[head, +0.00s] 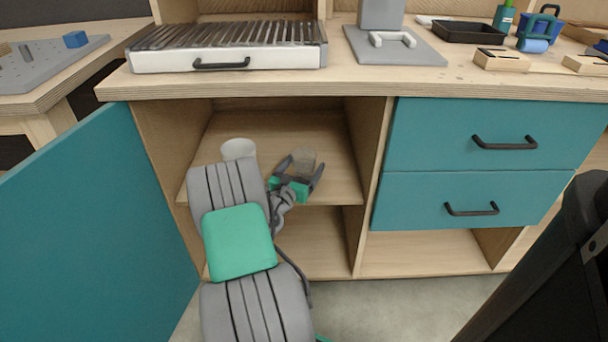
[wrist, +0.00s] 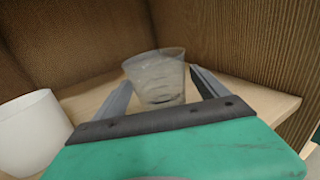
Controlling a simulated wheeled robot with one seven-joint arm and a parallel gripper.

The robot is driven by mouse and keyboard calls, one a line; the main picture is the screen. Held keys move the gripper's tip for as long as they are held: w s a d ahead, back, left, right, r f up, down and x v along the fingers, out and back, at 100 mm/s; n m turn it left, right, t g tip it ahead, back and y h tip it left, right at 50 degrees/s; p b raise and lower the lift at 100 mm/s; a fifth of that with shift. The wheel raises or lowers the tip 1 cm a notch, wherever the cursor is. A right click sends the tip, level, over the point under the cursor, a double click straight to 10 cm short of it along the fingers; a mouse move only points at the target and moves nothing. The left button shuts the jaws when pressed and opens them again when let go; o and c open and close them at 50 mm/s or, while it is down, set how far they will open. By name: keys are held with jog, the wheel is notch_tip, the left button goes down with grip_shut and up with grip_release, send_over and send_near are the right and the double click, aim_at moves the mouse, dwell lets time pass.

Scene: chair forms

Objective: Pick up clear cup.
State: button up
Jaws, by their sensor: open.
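The clear cup (head: 303,160) stands on the upper shelf inside the open cabinet. In the wrist view the clear cup (wrist: 158,78) is see-through, upright and wider at the top. My gripper (head: 300,172) is open, with one finger on each side of the cup. In the wrist view my gripper (wrist: 163,88) shows a gap between the left finger and the cup, and the right finger lies close to the cup's right side. I cannot tell whether it touches.
A white cup (head: 238,149) stands on the same shelf, left of my gripper; it also shows in the wrist view (wrist: 32,132). The teal cabinet door (head: 95,220) is open at the left. The shelf (head: 335,190) has walls at both sides and the countertop above.

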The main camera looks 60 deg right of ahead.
jog(key=shift+d, duration=0.2)
jog(key=shift+c, duration=0.2)
jog(key=c, duration=1)
